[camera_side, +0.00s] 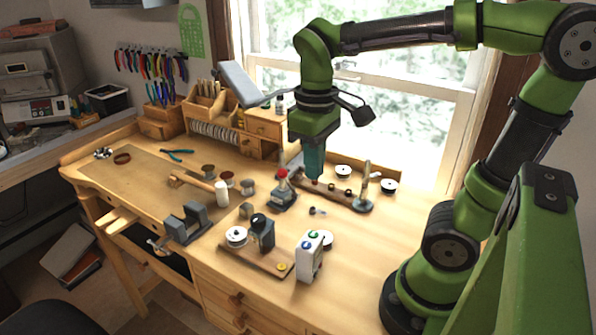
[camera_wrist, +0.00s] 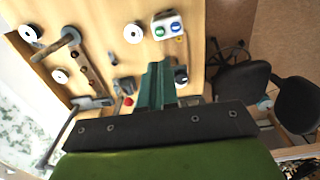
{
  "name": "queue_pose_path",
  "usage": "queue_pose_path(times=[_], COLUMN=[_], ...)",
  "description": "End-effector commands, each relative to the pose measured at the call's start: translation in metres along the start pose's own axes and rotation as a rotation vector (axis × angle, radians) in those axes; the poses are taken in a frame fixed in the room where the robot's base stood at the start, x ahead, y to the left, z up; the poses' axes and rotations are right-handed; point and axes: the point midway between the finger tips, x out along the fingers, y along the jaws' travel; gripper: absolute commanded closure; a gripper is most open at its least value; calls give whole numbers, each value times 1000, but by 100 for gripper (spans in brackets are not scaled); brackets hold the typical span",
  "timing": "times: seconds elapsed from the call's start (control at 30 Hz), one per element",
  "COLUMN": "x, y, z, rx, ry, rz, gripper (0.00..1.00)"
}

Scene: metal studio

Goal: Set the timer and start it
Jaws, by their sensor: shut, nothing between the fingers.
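The timer appears to be the white box (camera_side: 308,262) at the front of the bench, upright, with a blue and a green round control on its top. In the wrist view the same white box (camera_wrist: 176,34) is near the top edge, with a green and a blue control on it. My gripper (camera_side: 315,176) points down above the bench, behind the box and well apart from it. In the wrist view my fingers (camera_wrist: 158,66) are together and empty, below the box in the picture. Any reading on the timer is too small to tell.
A wooden board with a dark device (camera_side: 262,232) and a white spool stands left of the box. A red-topped tool (camera_side: 284,190) stands left of my gripper. A metal stand (camera_side: 365,188) is to its right.

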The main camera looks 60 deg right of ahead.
Motion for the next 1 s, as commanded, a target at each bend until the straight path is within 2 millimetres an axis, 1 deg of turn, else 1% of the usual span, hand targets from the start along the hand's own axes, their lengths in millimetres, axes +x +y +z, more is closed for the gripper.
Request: queue_pose_path(times=[0.07, 0.3, 0.47, 0.57, 0.9, 1.0], x=[-3, -2, 6, 20, 93, 111], y=[2, 1, 1, 1, 1, 1], z=[0, 0, 1, 1, 2, 2], rx=[0, 0, -1, -1, -1, -1], ry=[-1, -2, -5, -6, -9, -8], rz=[-1, -1, 0, -1, -1, -1], gripper=[100, 100, 100, 100, 100, 100])
